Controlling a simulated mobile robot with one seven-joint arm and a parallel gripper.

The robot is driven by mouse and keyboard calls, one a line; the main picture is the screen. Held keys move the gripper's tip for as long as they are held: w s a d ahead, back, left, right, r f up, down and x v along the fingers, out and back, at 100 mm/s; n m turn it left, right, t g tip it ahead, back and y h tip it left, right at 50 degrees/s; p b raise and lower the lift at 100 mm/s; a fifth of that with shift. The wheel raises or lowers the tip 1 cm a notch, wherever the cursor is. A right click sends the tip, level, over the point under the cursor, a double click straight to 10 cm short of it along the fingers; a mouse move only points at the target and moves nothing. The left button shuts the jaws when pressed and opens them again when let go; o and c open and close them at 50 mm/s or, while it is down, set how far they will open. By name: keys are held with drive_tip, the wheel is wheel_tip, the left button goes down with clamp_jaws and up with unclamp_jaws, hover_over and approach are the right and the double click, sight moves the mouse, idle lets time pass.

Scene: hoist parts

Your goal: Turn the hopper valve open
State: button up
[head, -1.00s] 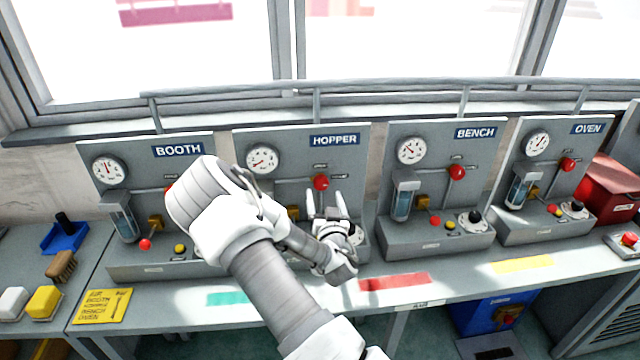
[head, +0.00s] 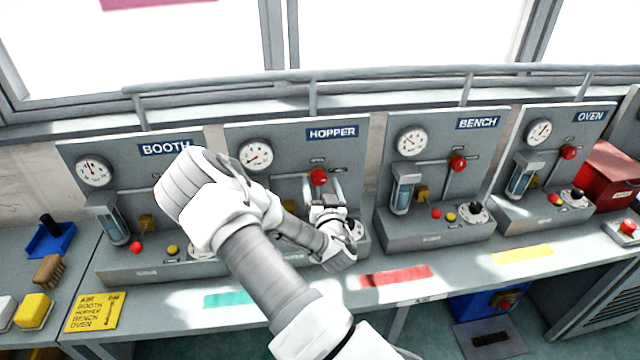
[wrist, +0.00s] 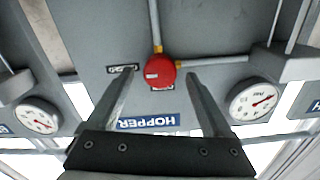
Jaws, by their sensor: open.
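The hopper valve's round red knob (head: 318,176) is on the grey panel under the blue HOPPER sign (head: 333,133). In the wrist view the panel appears upside down, and the knob (wrist: 160,72) shows between the fingertips, with pipes running from it. My gripper (head: 322,183) is open in front of the panel, one finger on each side of the knob in the picture. Whether the fingers touch the knob or how deep they reach around it, I cannot tell. My arm hides the panel's lower left part.
The BOOTH panel (head: 125,190) is at left, and the BENCH (head: 440,190) and OVEN (head: 550,170) panels are at right, with similar red knobs. A grey rail (head: 400,78) runs behind them.

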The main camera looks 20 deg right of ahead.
clamp_jaws()
idle(0.3)
drive_tip(key=shift+f+b, duration=0.1)
drive_tip(key=shift+b, duration=0.25)
drive_tip(key=n+b, duration=0.3)
drive_tip(key=n, duration=0.1)
drive_tip(key=shift+f, duration=0.1)
drive_tip(key=n+b, duration=0.3)
drive_tip(key=n, duration=0.1)
drive_tip(key=shift+a+n, duration=0.1)
drive_tip(key=shift+n, duration=0.2)
drive_tip(key=n+b, duration=0.3)
drive_tip(key=n, duration=0.2)
drive_tip(key=shift+n+b, duration=0.9)
drive_tip(key=shift+n, duration=1.2)
drive_tip(key=shift+r, duration=0.2)
